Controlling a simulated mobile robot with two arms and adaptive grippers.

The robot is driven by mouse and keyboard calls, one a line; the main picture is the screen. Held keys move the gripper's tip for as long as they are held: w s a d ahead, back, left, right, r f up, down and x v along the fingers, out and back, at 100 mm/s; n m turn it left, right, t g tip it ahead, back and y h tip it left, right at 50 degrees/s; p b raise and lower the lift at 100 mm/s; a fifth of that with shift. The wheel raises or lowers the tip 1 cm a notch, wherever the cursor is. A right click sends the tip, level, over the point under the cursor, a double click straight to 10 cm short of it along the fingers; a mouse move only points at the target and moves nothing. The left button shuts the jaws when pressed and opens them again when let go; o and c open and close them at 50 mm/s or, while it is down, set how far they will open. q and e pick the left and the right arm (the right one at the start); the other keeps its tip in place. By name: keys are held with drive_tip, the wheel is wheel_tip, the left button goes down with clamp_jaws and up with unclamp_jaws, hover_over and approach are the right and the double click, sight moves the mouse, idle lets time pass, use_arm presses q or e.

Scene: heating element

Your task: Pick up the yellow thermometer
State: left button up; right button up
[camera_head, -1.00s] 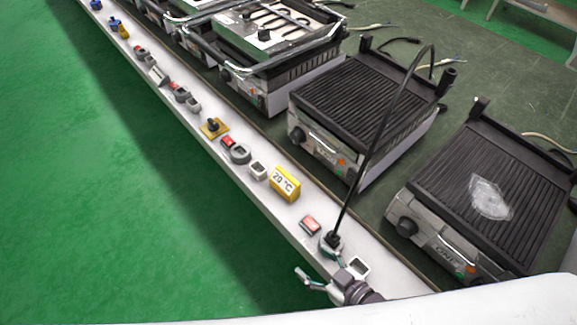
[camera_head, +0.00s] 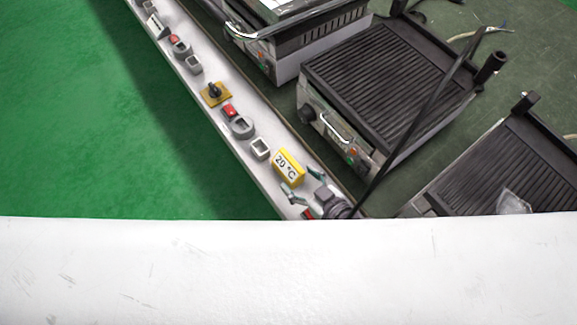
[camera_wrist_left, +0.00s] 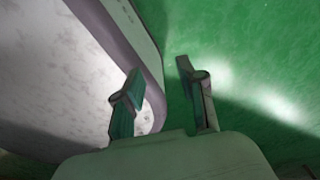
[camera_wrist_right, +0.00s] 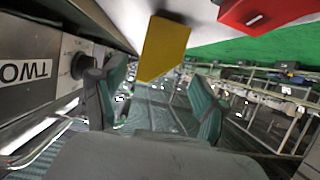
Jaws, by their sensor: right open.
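The yellow thermometer (camera_head: 288,167), a box marked "20 °C", stands on the white ledge in the head view. My right gripper (camera_head: 303,184) is open just in front of it, its fingers near the thermometer's lower end. In the right wrist view the thermometer (camera_wrist_right: 163,50) appears beyond and between the open, empty fingers (camera_wrist_right: 155,98); contact cannot be told. My left gripper (camera_wrist_left: 160,85) shows only in the left wrist view, open and empty, over green floor and a pale surface.
A black grill (camera_head: 385,85) stands to the right. A thin dark rod (camera_head: 420,125) slants near my right gripper. A red block (camera_wrist_right: 255,12) shows close by.

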sight(290, 170)
drive_tip(key=shift+w+a+f, duration=0.1)
drive_tip(key=shift+w+a, duration=0.05)
drive_tip(key=shift+w, duration=0.05)
drive_tip(key=x, duration=0.4)
drive_tip(key=shift+w+f+b, duration=0.15)
drive_tip(key=shift+f+b, duration=0.15)
drive_tip(key=shift+f, duration=0.1)
drive_tip(key=shift+w+a+f, duration=0.1)
drive_tip(key=shift+w+f, duration=0.05)
drive_tip(key=shift+w, duration=0.05)
drive_tip(key=shift+c, duration=0.2)
use_arm(q)
drive_tip(key=shift+w+d+f, duration=0.15)
drive_tip(key=shift+w, duration=0.25)
drive_tip(key=shift+w+d+f, duration=0.1)
drive_tip(key=shift+w, duration=0.3)
use_arm(e)
drive_tip(key=c, duration=1.3)
